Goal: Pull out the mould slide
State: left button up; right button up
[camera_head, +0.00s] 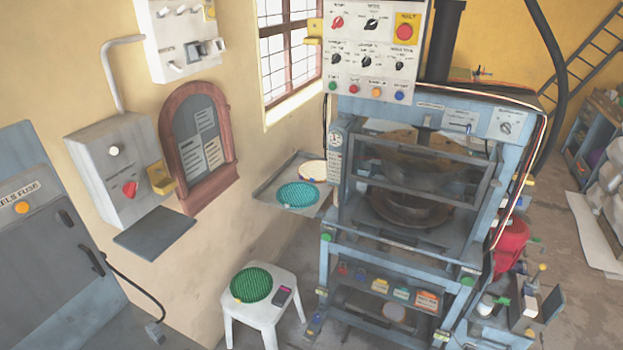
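The blue plate press (341,225) stands right of the picture's middle. Its clear framed guard (425,160) covers the front opening. Behind and below the guard, a dark round mould (398,209) sits inside the press, partly hidden by the guard frame. I cannot tell clearly which part is the mould slide. A bar (395,252) with a green end at each side runs across the front below the opening. Neither of my grippers shows in this view.
A side shelf (268,188) left of the press holds a teal round mat (298,194). A white stool (255,315) with a green mat (251,285) stands front left. A control panel (375,45) hangs above. Red and grey clutter (510,245) is at right.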

aim_at(422, 219)
jog(key=z, duration=0.4)
jog(key=i, duration=1.05)
jog(key=u, duration=0.45)
